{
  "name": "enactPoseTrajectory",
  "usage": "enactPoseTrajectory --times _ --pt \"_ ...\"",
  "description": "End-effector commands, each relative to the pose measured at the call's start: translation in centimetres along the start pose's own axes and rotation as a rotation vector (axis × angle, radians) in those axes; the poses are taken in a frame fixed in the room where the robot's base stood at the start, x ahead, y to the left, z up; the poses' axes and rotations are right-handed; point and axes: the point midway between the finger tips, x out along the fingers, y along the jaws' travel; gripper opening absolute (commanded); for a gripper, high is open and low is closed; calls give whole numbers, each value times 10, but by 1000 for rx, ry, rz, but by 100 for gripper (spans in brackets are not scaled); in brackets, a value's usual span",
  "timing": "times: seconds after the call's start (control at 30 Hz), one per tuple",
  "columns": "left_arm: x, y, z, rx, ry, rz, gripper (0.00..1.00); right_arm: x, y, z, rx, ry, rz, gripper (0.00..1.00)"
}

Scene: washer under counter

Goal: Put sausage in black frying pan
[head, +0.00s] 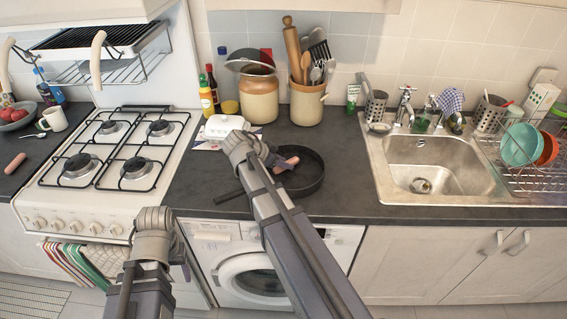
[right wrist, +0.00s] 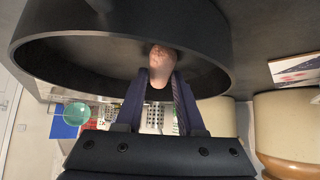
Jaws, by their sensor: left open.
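The black frying pan (head: 304,187) lies on the dark counter right of the stove, its handle pointing left. A pinkish sausage (head: 287,164) shows within the pan's outline; whether it touches the pan floor is unclear. My right gripper (head: 276,162) reaches over the pan and is shut on this sausage. In the right wrist view the sausage (right wrist: 162,59) is between the two fingertips (right wrist: 163,77), beside the pan's wall (right wrist: 215,50). A second sausage (head: 14,162) lies on the far-left counter. My left gripper (head: 154,219) is open and empty in front of the stove.
A white butter dish (head: 224,126) stands behind my right wrist. Bottles (head: 207,95) and crocks (head: 259,98) stand along the wall. The stove (head: 110,150) is left, the sink (head: 432,170) right. Bare counter (head: 345,160) lies between pan and sink.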

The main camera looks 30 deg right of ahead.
Motion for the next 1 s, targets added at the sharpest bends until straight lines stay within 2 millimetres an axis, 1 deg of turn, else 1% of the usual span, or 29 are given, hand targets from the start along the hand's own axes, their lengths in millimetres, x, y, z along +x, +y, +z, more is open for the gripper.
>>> enactPoseTrajectory --times 0.03,0.17,0.2,0.43,0.53,0.67,0.8,1.0 --pt "0 0 0 0 0 0 62 0 0 0 0 0 0 45" --pt "0 0 0 0 0 0 62 0 0 0 0 0 0 60" --pt "0 0 0 0 0 0 62 0 0 0 0 0 0 61" --pt "-1 0 0 0 0 0 62 -1 0 -1 0 0 0 61" --pt "-8 -1 0 0 0 0 62 -6 0 -5 0 0 0 61" --pt "-25 -2 2 0 0 0 62 -28 0 -7 -2 0 -2 61" --pt "-46 -4 3 0 0 0 62 -58 0 -8 -3 0 -2 61" --pt "-71 -7 4 0 0 0 62 -94 0 -7 -2 0 -2 61"
